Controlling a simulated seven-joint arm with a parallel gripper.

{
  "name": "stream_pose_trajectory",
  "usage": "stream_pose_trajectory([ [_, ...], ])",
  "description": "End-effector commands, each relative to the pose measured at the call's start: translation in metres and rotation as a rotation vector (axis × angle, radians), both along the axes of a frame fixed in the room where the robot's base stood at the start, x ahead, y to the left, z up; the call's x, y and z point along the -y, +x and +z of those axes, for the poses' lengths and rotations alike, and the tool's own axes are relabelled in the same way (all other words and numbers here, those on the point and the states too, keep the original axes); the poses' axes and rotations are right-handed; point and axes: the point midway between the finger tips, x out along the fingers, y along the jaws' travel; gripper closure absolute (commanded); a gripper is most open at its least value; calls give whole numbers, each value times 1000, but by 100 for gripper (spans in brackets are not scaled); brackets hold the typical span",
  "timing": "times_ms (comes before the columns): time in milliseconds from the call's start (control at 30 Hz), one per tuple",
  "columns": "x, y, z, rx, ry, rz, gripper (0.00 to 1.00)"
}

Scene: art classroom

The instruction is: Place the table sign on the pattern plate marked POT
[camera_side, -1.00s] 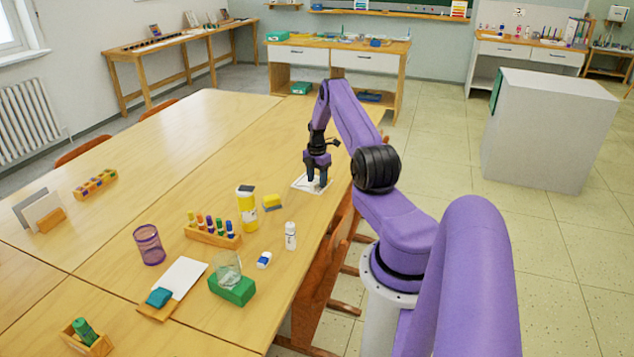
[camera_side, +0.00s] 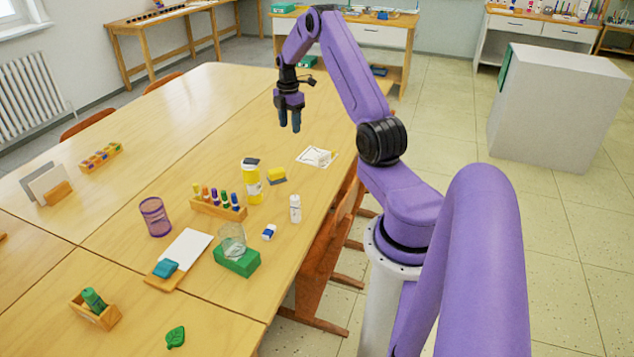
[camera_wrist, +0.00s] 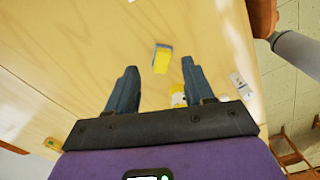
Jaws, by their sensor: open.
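A white pattern plate with dark markings (camera_side: 308,160) lies near the table's right edge in the side view. A small white piece (camera_side: 320,155), which looks like the table sign, sits on this plate. Its exact shape and seating are too small to tell, and I cannot read the plate's lettering. My gripper (camera_side: 290,127) is raised above the table, left of and apart from the plate. It is open, with nothing between its spread fingers in the wrist view (camera_wrist: 159,67). I cannot make out the sign or plate in the wrist view.
A marker rack (camera_side: 217,209), purple mesh cup (camera_side: 155,217) and green box (camera_side: 237,261) stand further left. The table's far part is clear.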

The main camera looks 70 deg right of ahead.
Motion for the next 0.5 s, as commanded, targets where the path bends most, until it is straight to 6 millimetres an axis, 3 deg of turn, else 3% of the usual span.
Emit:
stream_pose_trajectory([
  [33,-32,18,13,3,-3,11,48],
  [100,-74,34,28,5,-2,7,48],
  [233,-154,50,53,8,-1,0,48],
  [367,-233,48,75,11,1,-7,48],
  [500,-310,26,95,15,4,-15,48],
])
